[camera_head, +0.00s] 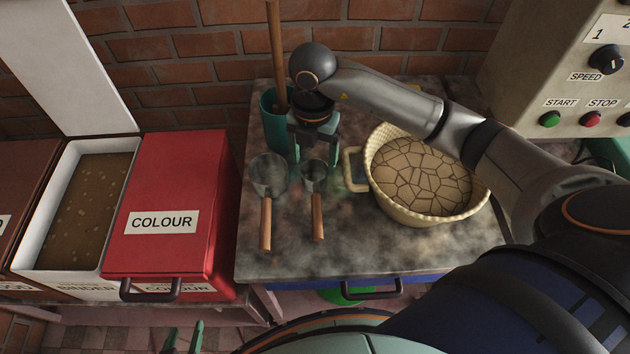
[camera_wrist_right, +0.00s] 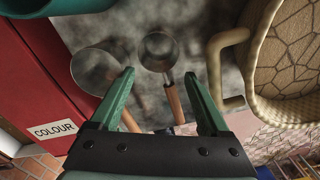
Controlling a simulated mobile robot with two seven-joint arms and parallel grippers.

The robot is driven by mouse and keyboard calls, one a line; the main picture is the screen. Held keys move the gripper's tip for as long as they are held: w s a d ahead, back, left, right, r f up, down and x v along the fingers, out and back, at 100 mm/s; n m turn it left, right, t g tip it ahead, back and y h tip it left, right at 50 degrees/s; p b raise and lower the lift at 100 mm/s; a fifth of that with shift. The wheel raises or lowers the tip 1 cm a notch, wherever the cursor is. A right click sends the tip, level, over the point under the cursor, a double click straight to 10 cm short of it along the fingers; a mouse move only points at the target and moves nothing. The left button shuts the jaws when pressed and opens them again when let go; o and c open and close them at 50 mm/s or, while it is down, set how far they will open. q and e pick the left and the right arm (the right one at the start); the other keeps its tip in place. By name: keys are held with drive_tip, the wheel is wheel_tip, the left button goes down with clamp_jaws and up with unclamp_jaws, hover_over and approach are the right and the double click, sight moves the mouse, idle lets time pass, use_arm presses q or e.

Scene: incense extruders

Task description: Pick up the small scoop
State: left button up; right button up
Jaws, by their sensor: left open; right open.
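The small scoop (camera_head: 317,213) lies on the stone-topped counter (camera_head: 345,258), its metal cup toward the wall and its wooden handle toward the front edge. It also shows in the right wrist view (camera_wrist_right: 172,98), its handle seen between my fingers, nearer the right one. My right gripper (camera_head: 314,155) is open and empty, pointing down above the cup end of the small scoop; the exact height is hard to tell. Its open fingers also show in the right wrist view (camera_wrist_right: 160,78). My left gripper (camera_head: 183,338) is open at the bottom edge, away from the counter.
A larger scoop (camera_head: 266,220) lies just left of the small one. A teal holder (camera_head: 272,125) with a wooden stick stands behind. A cream basket (camera_head: 432,217) with a handle sits at the right. A red COLOUR bin (camera_head: 190,165) stands left. The front counter strip is clear.

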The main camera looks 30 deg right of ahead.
sight(311, 176)
drive_tip(key=f, duration=0.6)
drive_tip(key=shift+a+f, duration=0.2)
drive_tip(key=shift+c, duration=0.2)
drive_tip(key=shift+w, duration=0.1)
drive_tip(key=c, duration=1.2)
